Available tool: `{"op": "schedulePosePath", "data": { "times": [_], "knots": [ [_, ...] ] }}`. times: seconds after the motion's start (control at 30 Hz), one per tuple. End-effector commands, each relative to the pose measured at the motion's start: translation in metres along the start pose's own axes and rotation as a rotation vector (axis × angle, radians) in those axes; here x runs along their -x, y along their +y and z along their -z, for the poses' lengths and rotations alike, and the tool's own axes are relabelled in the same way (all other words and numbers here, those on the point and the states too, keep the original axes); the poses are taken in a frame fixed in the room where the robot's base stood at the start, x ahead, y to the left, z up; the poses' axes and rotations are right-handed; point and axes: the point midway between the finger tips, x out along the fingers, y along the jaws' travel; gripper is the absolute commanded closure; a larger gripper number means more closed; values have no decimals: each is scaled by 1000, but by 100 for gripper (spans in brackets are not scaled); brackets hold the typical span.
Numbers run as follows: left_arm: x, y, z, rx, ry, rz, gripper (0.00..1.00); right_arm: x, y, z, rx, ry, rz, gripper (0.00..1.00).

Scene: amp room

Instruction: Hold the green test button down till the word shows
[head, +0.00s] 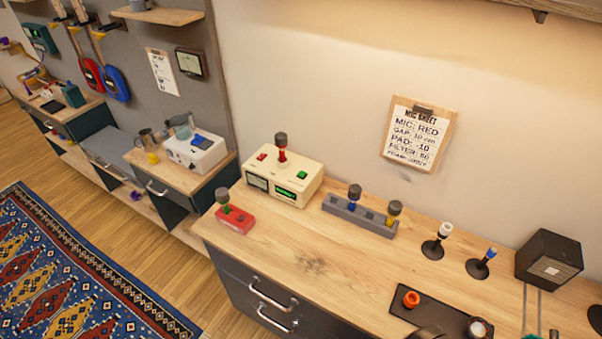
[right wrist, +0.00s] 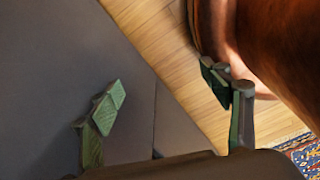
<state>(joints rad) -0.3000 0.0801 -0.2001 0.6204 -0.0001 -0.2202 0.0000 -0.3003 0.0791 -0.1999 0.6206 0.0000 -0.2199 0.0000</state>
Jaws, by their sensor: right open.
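A cream test box (head: 283,179) stands on the wooden bench top (head: 300,265). Its green button (head: 302,175) is on the right of the top and a red button (head: 262,157) is on the left. A microphone with a red stem (head: 282,150) stands upright on the box. The front has a pale meter (head: 257,182) and a dark display (head: 286,193) with a green trace or text too small to read. My right gripper (right wrist: 163,80) is open, its green fingers wide apart with nothing between them, away from the button. My left gripper is in neither view.
A red block (head: 235,221) holding a microphone stands left of the box. A grey rack (head: 358,214) with blue- and yellow-stemmed microphones stands right. A note sheet (head: 417,135) hangs on the wall. A reddish-brown rounded surface (right wrist: 280,50) is close by the right gripper.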

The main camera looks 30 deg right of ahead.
Motion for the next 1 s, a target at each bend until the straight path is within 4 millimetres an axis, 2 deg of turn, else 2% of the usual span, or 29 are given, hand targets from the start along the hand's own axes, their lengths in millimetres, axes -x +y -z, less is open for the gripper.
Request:
{"op": "schedulePosePath", "data": {
  "times": [0.17,1.0],
  "knots": [
    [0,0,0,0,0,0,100,0,0,0,0,0,0,30],
    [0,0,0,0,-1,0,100,0,0,0,0,-1,0,88]
  ]
}}
